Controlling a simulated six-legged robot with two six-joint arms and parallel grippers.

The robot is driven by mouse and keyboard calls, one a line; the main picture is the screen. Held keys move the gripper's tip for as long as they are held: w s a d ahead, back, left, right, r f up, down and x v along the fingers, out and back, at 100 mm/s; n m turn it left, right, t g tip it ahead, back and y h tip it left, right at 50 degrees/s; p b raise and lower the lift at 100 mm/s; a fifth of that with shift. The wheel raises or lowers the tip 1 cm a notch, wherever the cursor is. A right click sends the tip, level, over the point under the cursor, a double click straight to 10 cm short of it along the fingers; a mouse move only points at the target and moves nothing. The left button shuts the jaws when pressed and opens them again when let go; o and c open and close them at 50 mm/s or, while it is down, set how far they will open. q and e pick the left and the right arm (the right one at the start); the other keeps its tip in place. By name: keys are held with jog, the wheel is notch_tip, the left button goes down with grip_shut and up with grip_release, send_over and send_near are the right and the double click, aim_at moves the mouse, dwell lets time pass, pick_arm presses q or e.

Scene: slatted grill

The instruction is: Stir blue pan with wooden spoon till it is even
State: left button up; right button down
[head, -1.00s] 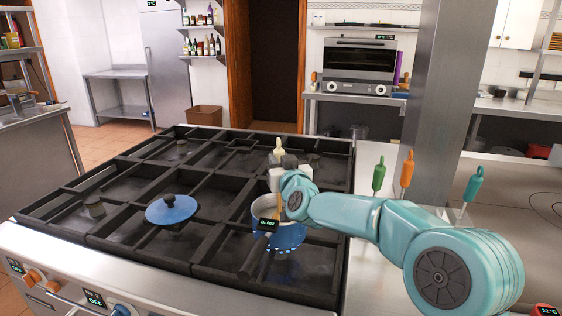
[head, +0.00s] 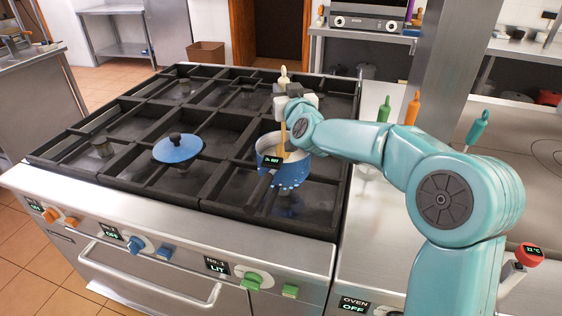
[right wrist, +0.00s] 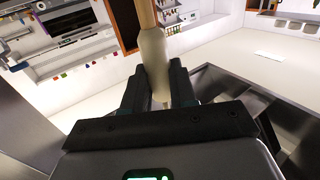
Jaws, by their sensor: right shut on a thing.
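The blue pan (head: 291,171) stands on the right front part of the slatted grill, with a white inside and a small dark display on its front. The wooden spoon (head: 281,139) stands nearly upright with its lower end inside the pan; its pale handle end also shows in the right wrist view (right wrist: 152,62). My right gripper (head: 290,100) is above the pan and shut on the spoon's handle. The pan's contents are mostly hidden by its wall and my arm. My left gripper is out of view.
A blue lid (head: 178,150) with a dark knob lies on the grill left of the pan. The slatted grill (head: 225,207) has raised dark bars. Front knobs include a green one (head: 252,280) beside a "LIT" display. Green and orange handles (head: 413,107) stand at the right.

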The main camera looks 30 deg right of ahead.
aim_at(285, 69)
jog(key=shift+r+p, duration=3.95)
jog(key=shift+r, duration=0.75)
